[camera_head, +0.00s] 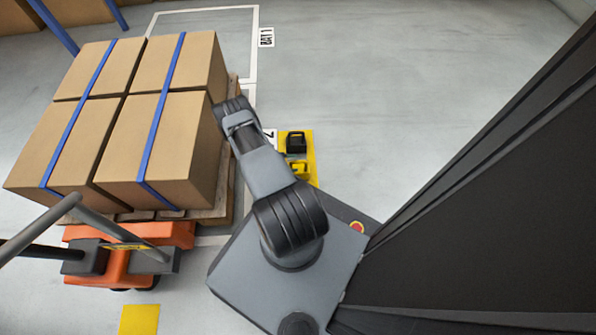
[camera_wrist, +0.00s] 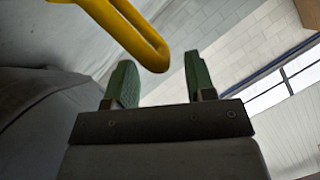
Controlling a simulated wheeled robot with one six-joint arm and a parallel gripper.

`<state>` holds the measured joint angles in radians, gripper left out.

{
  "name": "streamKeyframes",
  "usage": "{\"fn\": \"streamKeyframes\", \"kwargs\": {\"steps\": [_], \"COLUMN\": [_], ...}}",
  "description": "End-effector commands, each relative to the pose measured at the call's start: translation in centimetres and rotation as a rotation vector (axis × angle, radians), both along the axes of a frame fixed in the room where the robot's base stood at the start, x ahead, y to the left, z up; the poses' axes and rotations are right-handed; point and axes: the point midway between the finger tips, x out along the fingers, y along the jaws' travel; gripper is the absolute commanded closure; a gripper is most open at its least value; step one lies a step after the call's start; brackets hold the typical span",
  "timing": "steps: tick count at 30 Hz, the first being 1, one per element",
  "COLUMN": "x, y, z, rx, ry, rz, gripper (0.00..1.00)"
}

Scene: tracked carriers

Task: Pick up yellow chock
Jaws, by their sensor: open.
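The yellow chock (camera_head: 299,168) sits on a yellow mat (camera_head: 311,179) to the right of my arm in the head view. A black chock (camera_head: 296,142) stands just behind it on the same mat. In the wrist view my gripper (camera_wrist: 159,62) has two green fingers spread apart with nothing clamped between them. A yellow rounded loop (camera_wrist: 128,30) comes in from the top left, its end near the gap between the fingertips. I cannot tell whether this loop belongs to the yellow chock. My gripper's fingers cannot be made out in the head view.
A wooden pallet (camera_head: 222,212) with strapped cardboard boxes (camera_head: 155,135) stands close on the left of my arm. An orange pallet truck (camera_head: 125,265) with a grey handle is at its near side. A yellow floor square (camera_head: 139,320) lies in front. Floor to the right of the mat is clear.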

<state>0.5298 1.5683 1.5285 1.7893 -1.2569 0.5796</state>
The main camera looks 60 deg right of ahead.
Motion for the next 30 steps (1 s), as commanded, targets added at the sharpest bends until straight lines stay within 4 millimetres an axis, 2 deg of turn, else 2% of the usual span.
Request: {"fn": "streamKeyframes", "kwargs": {"steps": [7, 17, 30], "x": [-1.9, -2.1, -2.1], "y": [-2.1, -2.4, -2.4], "z": [-1.0, -0.9, -0.9], "rx": [0.001, 0.0, 0.0], "ry": [-0.001, -0.002, -0.002], "rz": [0.0, 0.003, 0.003], "gripper": [0.5, 0.5, 0.91]}}
